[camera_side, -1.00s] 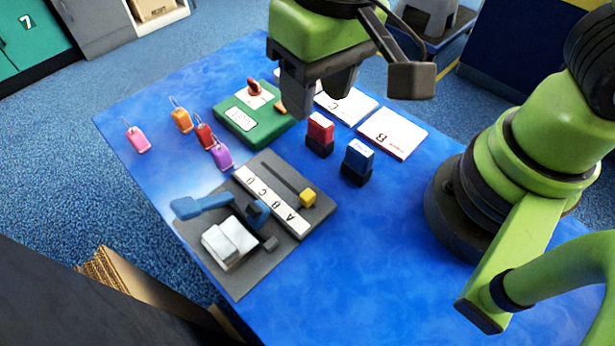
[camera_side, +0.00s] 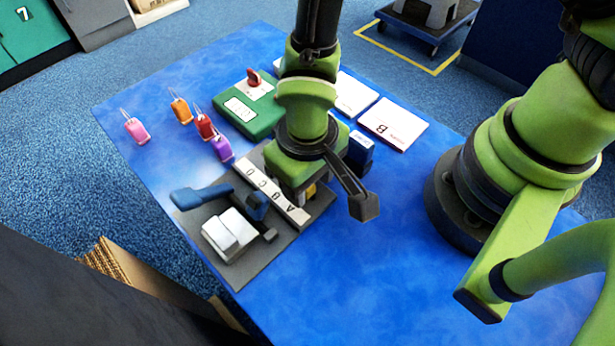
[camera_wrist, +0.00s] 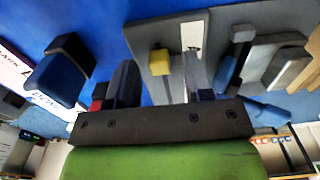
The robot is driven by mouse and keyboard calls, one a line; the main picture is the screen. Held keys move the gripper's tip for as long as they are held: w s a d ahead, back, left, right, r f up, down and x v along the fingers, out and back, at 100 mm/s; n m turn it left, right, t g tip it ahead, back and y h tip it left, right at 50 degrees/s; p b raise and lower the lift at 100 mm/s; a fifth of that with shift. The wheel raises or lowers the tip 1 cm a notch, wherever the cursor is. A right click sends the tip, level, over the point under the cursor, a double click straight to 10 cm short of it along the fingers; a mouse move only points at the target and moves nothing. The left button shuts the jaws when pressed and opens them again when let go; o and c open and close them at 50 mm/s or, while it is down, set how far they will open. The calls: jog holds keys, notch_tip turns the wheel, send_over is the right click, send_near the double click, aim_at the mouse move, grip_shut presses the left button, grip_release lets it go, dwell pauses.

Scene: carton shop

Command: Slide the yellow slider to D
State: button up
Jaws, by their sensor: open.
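The yellow slider (camera_side: 310,190) sits at the near right end of its slot on a grey panel (camera_side: 240,272). A white strip (camera_side: 297,214) with small letters runs beside the slot; an A shows near the slider's end, and the other letters are hard to read. My gripper (camera_side: 300,188) points down over the panel and partly hides the slider and slot.
On the panel, a blue handle (camera_side: 203,196) and a white block (camera_side: 230,233) lie left of the strip. A blue stamp (camera_side: 360,150) stands close behind my gripper. A green box (camera_side: 250,115), key tags and white cards lie farther back. The table's front right is clear.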

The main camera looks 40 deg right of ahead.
jog(key=shift+f, duration=0.35)
grip_shut()
jog(key=w, duration=0.9)
jog(key=shift+w, duration=0.25)
grip_release()
notch_tip(320, 180, up, 10)
jog(key=shift+r, duration=0.1)
dwell(0.3)
